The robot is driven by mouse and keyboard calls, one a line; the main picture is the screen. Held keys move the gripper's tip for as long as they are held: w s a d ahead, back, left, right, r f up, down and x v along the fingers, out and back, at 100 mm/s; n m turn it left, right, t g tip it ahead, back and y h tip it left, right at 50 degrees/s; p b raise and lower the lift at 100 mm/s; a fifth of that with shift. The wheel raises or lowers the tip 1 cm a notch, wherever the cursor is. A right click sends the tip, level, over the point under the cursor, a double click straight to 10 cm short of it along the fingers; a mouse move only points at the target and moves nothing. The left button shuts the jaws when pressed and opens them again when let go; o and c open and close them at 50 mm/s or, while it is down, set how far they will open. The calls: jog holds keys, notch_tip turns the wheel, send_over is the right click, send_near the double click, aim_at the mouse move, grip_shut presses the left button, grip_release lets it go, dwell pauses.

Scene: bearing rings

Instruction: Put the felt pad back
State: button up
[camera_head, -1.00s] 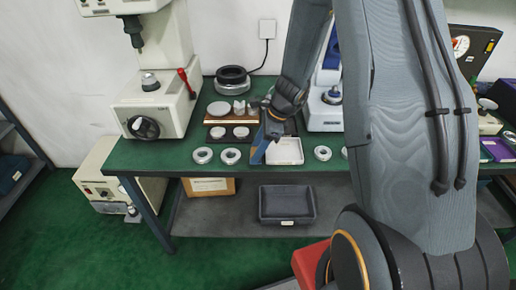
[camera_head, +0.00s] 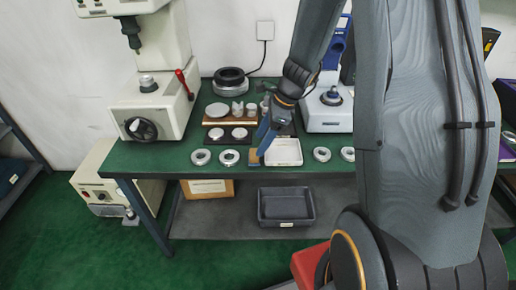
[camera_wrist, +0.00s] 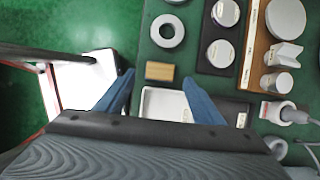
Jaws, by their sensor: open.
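My gripper (camera_head: 264,146) is over the front of the green bench with its blue fingers apart and nothing between them; it also shows in the wrist view (camera_wrist: 157,82). A small tan block-shaped piece (camera_wrist: 160,71) lies on the bench just beyond and between the fingertips in the wrist view. It shows in the head view (camera_head: 254,157) beside the white tray (camera_head: 284,152), left of it. I cannot tell for sure whether this piece is the felt pad. The white tray (camera_wrist: 165,103) is partly hidden by the fingers in the wrist view.
Metal rings (camera_head: 229,158) lie along the bench's front edge on both sides. A dark holder with two pale discs (camera_wrist: 220,53) and a wooden stand (camera_wrist: 258,45) with a disc, V-block and cylinder stand behind. A press (camera_head: 150,110) is at left. A grey bin (camera_head: 286,205) sits below.

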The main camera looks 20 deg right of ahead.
jog(key=w+v, duration=0.1)
jog(key=v, duration=0.5)
jog(key=s+a+r+n+h, duration=0.1)
jog(key=s+a+n+h, duration=0.1)
jog(key=s+n, duration=0.6)
jog(key=s+a+r+n+h, duration=0.1)
jog(key=s+a+n+h, duration=0.1)
jog(key=s+n, duration=0.6)
jog(key=n, duration=0.5)
jog(key=shift+s+a+r+n+b, duration=0.2)
jog(key=shift+s+a+n+b, duration=0.1)
jog(key=shift+s+a+b, duration=0.1)
